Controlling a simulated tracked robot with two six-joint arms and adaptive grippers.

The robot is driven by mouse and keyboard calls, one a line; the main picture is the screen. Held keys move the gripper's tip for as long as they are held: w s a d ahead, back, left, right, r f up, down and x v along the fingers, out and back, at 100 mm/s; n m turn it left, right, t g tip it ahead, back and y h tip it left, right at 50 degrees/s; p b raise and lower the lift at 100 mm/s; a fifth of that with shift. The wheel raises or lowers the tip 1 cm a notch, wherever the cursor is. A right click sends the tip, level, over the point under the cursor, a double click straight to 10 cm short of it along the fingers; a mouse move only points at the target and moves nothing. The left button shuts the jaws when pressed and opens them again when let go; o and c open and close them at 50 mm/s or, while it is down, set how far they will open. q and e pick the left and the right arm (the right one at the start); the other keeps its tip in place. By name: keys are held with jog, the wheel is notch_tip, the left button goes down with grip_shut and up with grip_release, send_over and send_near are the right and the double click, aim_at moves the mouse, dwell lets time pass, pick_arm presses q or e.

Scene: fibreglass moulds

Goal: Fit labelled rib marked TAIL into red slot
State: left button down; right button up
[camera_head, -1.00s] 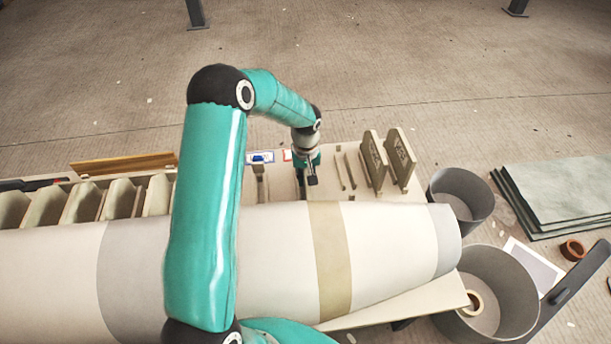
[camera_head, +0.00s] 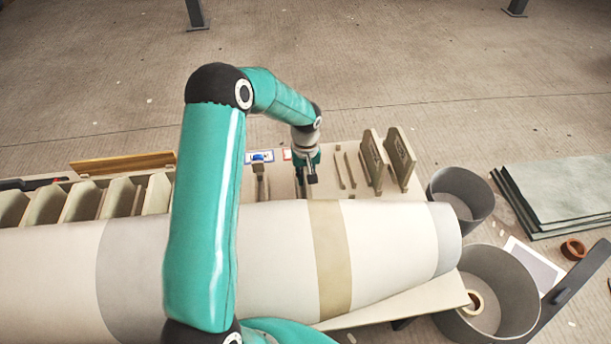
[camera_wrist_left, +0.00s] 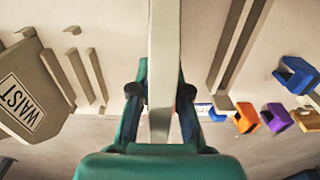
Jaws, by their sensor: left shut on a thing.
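My left gripper (camera_head: 307,176) reaches down behind the large pale mould (camera_head: 270,255). In the left wrist view the left gripper (camera_wrist_left: 160,95) is shut on a pale beige rib (camera_wrist_left: 164,50), seen edge-on between the fingers. No label on the held rib shows, so I cannot read TAIL on it. A small red-edged plate (camera_head: 287,155) lies on the board just left of the gripper in the head view. Whether the rib's foot sits in a slot is hidden by the gripper and mould. My right gripper is not in view.
Two ribs (camera_head: 402,158) stand upright right of the gripper; a rib marked WAIST (camera_wrist_left: 22,105) shows in the wrist view. Empty slot rails (camera_wrist_left: 238,45) lie beside the held rib. Blue (camera_wrist_left: 296,75), orange (camera_wrist_left: 246,118) and purple (camera_wrist_left: 275,117) clips lie at right.

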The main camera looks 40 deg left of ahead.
pick_arm(q)
jog(key=shift+w+a+f, duration=0.15)
jog(key=shift+w+a, duration=0.05)
jog(key=shift+w+a, duration=0.15)
jog(key=shift+a, duration=0.05)
jog(key=shift+r+p, duration=0.2)
jog(key=shift+p, duration=0.2)
jog(key=shift+f+b, duration=0.2)
jog(key=shift+b, duration=0.25)
dwell(0.7)
jog(key=shift+d, duration=0.1)
